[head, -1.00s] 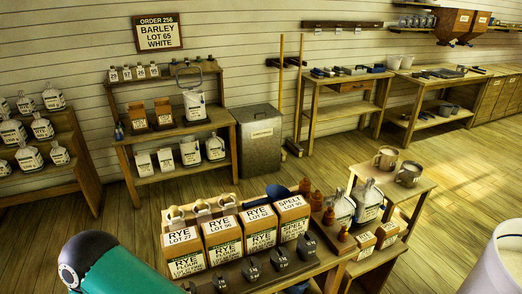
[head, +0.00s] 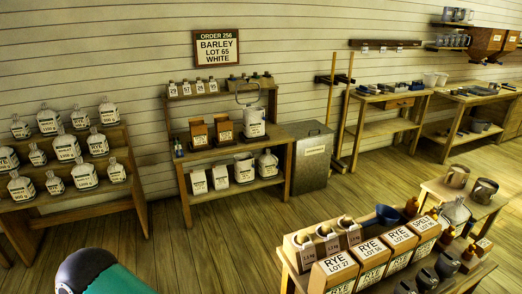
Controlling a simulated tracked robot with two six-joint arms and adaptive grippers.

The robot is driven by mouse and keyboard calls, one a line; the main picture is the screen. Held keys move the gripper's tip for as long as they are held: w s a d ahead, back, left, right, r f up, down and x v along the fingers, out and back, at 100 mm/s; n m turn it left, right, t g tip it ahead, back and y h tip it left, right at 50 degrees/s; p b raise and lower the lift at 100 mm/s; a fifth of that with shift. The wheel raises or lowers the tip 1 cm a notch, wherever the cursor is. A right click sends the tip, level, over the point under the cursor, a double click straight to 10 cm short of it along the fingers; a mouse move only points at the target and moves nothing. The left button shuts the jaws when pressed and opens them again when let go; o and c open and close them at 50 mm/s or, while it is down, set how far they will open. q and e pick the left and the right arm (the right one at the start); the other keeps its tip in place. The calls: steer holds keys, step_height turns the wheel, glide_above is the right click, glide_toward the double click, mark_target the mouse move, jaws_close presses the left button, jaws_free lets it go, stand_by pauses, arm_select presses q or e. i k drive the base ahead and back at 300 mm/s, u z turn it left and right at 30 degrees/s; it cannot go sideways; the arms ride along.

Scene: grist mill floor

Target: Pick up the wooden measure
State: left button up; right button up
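I cannot pick out the wooden measure with certainty. Two brown open-topped containers with white labels, a left one (head: 199,135) and a right one (head: 224,131), stand on the back bench. Two grey-brown handled mugs, one (head: 457,176) and another (head: 483,190), stand on a small table at the right; their material is unclear. Several small labelled items, one of them here (head: 303,242), sit in a wooden rack behind the rye boxes (head: 334,270). Neither of my grippers is in view; only a green and black part of my arm shows at the bottom.
A stepped shelf of labelled jugs (head: 67,148) stands at the left. A grey bin (head: 313,157) stands right of the back bench (head: 235,150). The order sign (head: 216,48) reads barley, lot 65, white. The plank floor (head: 215,230) is open in the middle.

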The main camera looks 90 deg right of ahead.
mark_target(458, 175)
steer(key=u, duration=0.05)
steer(key=i, duration=2.6)
steer(key=z, duration=3.55)
steer(key=i, duration=3.25)
steer(key=z, duration=0.05)
